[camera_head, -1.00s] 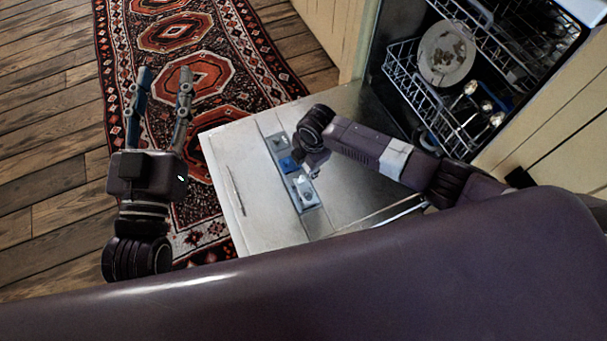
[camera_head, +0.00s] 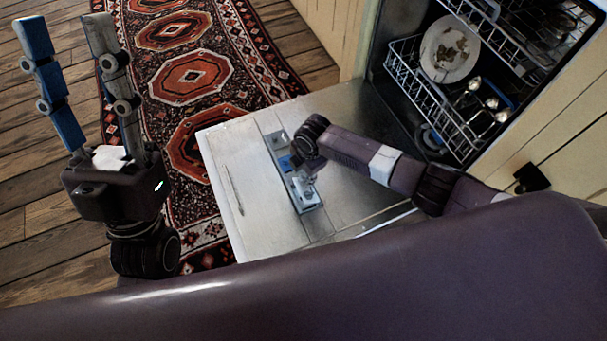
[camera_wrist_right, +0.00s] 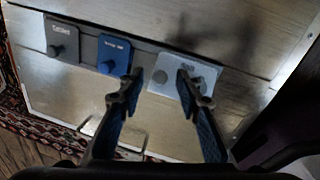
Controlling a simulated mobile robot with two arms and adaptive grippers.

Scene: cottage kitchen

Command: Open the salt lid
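The dispenser strip (camera_head: 280,160) lies on the inside of the open dishwasher door. In the right wrist view it shows a grey lid (camera_wrist_right: 62,38) at left, a blue lid (camera_wrist_right: 113,55) in the middle and a light grey lid (camera_wrist_right: 170,65) at right, each with a knob. Their small labels are hard to read, so I cannot tell for sure which is salt. My right gripper (camera_wrist_right: 159,77) is open, its fingertips over the light grey lid's left part; contact is unclear. All lids look shut. My left gripper (camera_head: 67,28) is open and empty above the floor.
The dishwasher door (camera_head: 235,190) is folded down flat. The lower rack (camera_head: 408,85) inside holds a dirty plate (camera_head: 448,50) and cutlery. A patterned rug (camera_head: 190,75) lies on the wooden floor left of the door.

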